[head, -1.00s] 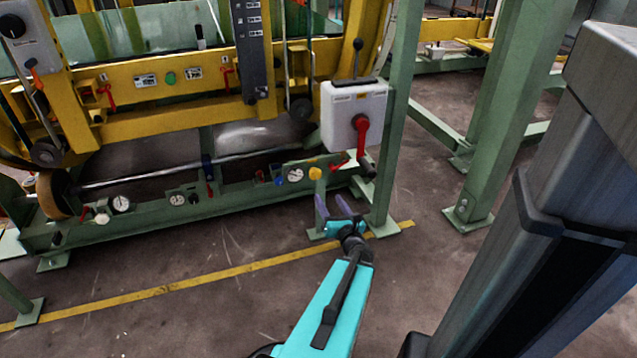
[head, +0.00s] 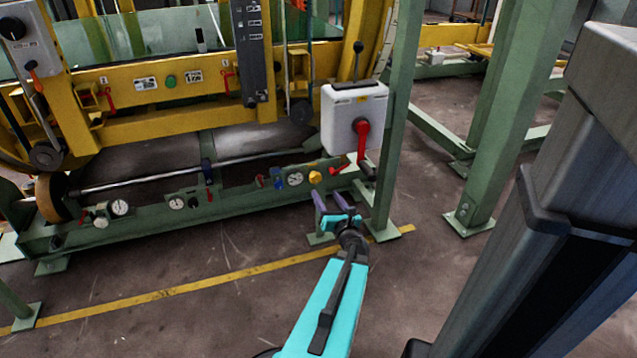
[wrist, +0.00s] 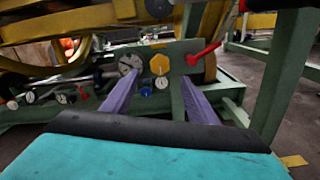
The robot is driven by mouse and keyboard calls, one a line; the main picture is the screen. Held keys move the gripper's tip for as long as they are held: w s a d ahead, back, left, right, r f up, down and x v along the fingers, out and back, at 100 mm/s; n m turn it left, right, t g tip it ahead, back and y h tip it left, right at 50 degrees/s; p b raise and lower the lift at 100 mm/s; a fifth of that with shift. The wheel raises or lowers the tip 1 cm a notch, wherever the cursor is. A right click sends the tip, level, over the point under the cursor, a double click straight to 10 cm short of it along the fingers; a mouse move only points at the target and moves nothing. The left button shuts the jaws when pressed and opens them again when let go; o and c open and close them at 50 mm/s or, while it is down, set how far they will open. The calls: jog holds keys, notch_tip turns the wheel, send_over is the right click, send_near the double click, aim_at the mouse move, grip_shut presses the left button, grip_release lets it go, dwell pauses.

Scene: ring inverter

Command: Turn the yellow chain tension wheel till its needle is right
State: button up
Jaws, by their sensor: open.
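The yellow wheel (head: 315,177) sits on the low green beam at the machine's right end. In the wrist view the yellow wheel (wrist: 159,64) looks knob-like and lies between my finger lines, beyond their tips. A white gauge (head: 295,179) is just left of it; in the wrist view this gauge (wrist: 129,64) has a dark needle, its reading too small to tell. A smaller gauge (wrist: 161,82) shows just below the wheel. My gripper (head: 328,196) has two purple fingers spread apart, open and empty, short of the wheel. In the wrist view the gripper (wrist: 158,85) points at the panel.
A red lever (wrist: 204,53) sticks out right of the wheel. A white box with a red handle (head: 361,140) hangs above right. A green post (head: 388,150) stands close right. More gauges (head: 120,207) line the beam leftward. The floor in front is clear.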

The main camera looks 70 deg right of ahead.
aim_at(317, 179)
jog(key=shift+b+x, duration=1)
jog(key=shift+x, duration=3.75)
